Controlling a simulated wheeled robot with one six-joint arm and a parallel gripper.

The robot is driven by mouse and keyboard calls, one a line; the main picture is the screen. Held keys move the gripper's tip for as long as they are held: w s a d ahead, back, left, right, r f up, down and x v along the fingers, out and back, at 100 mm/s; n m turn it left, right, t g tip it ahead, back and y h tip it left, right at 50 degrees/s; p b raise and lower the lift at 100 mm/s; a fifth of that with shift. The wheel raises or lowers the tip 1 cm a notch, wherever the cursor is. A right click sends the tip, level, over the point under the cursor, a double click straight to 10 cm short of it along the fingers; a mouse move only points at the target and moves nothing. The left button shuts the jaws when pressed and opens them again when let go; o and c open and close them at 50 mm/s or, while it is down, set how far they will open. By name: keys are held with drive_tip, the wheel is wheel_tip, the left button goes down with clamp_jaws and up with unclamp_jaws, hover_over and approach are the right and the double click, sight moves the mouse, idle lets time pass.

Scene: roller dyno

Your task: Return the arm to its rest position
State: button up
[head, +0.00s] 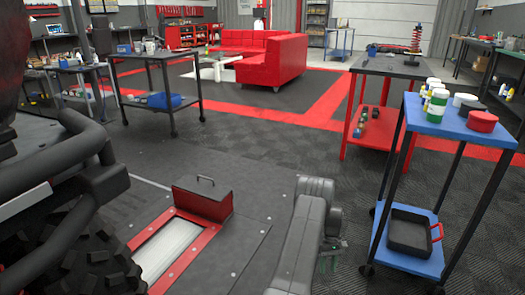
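My arm, in dark grey links, rises from the bottom edge of the head view, right of the middle, and is folded close to my body. A small dark end part that looks like my gripper (329,262) shows beside the arm, low over the floor. It is small and partly hidden by the arm links, so I cannot tell whether its fingers are open or shut. I see nothing held in it.
A blue-topped cart (455,118) with bottles and a black tray (408,232) stands close on the right. Open floor (270,150) lies ahead.

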drive_tip(key=b+x, duration=0.4)
drive_tip(key=x, duration=1)
drive_tip(key=shift+w+b, duration=0.1)
drive_tip(key=shift+b, duration=0.3)
drive_tip(key=n, duration=0.1)
drive_tip(key=n+h, duration=0.1)
drive_tip(key=n, duration=0.2)
drive_tip(key=shift+a+r+h, duration=0.2)
drive_tip(key=shift+a+h, duration=0.1)
drive_tip(key=shift+h, duration=0.1)
drive_tip(key=n+h, duration=0.1)
drive_tip(key=n, duration=0.1)
drive_tip(key=n+t+h, duration=0.1)
drive_tip(key=n, duration=0.2)
drive_tip(key=shift+a, duration=0.2)
